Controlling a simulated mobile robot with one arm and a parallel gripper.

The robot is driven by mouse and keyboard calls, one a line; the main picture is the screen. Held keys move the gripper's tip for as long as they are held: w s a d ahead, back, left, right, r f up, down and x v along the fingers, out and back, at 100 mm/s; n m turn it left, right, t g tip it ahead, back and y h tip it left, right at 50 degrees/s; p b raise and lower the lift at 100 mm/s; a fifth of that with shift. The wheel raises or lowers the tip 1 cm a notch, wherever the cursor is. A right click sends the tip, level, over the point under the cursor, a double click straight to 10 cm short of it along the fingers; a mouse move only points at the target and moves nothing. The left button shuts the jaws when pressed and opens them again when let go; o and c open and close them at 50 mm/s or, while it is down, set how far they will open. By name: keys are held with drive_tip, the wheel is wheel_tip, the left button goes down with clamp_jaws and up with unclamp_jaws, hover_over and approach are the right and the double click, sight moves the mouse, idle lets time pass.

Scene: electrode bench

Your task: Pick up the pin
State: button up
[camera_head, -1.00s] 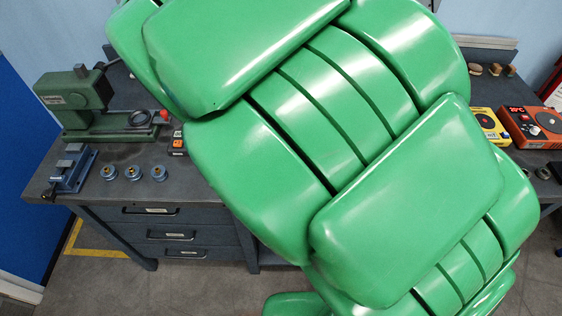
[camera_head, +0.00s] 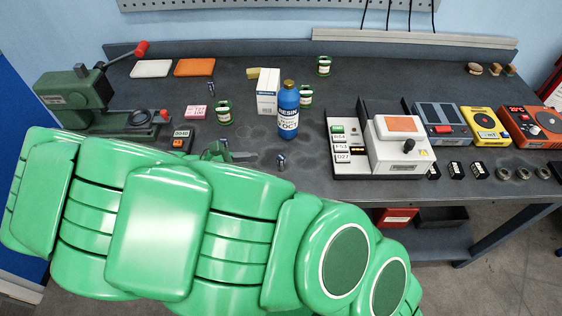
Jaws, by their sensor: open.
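A small metallic upright piece that looks like a pin (camera_head: 281,161) stands on the bench near its front middle. A similar small upright piece (camera_head: 210,88) stands further back on the left. My gripper (camera_head: 250,156) shows only in part behind my large green arm. Its grey fingers point right, toward the nearer pin, with a gap of bench between them and the pin. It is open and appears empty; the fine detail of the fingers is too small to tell.
A blue resin bottle (camera_head: 288,112) and a white box (camera_head: 267,92) stand behind the nearer pin. A white press-like device (camera_head: 398,148) stands to the right. A green hand press (camera_head: 75,100) is at the left.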

sight(276, 172)
drive_tip(key=shift+x, duration=1.1)
drive_tip(key=shift+f+x, duration=0.15)
drive_tip(key=shift+x, duration=1.25)
drive_tip(key=shift+f+x, duration=0.1)
drive_tip(key=shift+x, duration=1.3)
drive_tip(key=shift+w+a, duration=0.15)
drive_tip(key=shift+a, duration=0.1)
drive_tip(key=shift+c, duration=0.3)
clamp_jaws()
